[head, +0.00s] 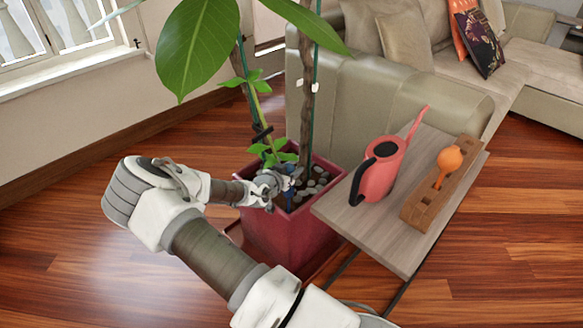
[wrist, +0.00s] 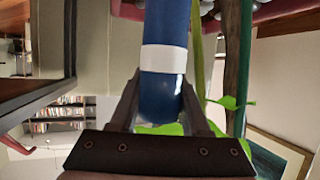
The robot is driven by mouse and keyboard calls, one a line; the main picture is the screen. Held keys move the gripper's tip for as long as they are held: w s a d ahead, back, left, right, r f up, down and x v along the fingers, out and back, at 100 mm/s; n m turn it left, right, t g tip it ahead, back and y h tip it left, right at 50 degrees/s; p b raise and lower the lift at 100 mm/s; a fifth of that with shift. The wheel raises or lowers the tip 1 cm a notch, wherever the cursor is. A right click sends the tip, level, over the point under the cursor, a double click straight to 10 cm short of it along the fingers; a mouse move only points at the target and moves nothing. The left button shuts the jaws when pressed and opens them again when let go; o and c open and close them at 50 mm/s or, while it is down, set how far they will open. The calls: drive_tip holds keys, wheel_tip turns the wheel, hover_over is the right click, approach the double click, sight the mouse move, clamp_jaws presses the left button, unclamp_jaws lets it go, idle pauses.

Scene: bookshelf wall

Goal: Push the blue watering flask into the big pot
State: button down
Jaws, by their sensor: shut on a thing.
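The blue watering flask (wrist: 166,25), with a white band, stands between the two fingers of my gripper (wrist: 162,90) in the wrist view. My gripper is shut on it near its rounded end. In the head view my gripper (head: 281,184) is over the big red pot (head: 285,240), above the soil and stones. Only a small blue part of the flask (head: 290,194) shows there, and its lower end is hidden. I cannot tell how deep it is in the soil. The pot's rim also shows at the top of the wrist view (wrist: 270,12).
Plant stems (head: 306,105) and large leaves (head: 200,45) rise close behind my gripper. A sofa (head: 375,105) stands behind.

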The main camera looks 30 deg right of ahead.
wheel_tip(320, 180, down, 5)
drive_tip(key=shift+r, duration=0.15)
idle(1.3)
drive_tip(key=shift+c, duration=1.5)
unclamp_jaws()
drive_tip(key=shift+o, duration=1.4)
drive_tip(key=shift+w+a, duration=0.1)
drive_tip(key=shift+a, duration=0.05)
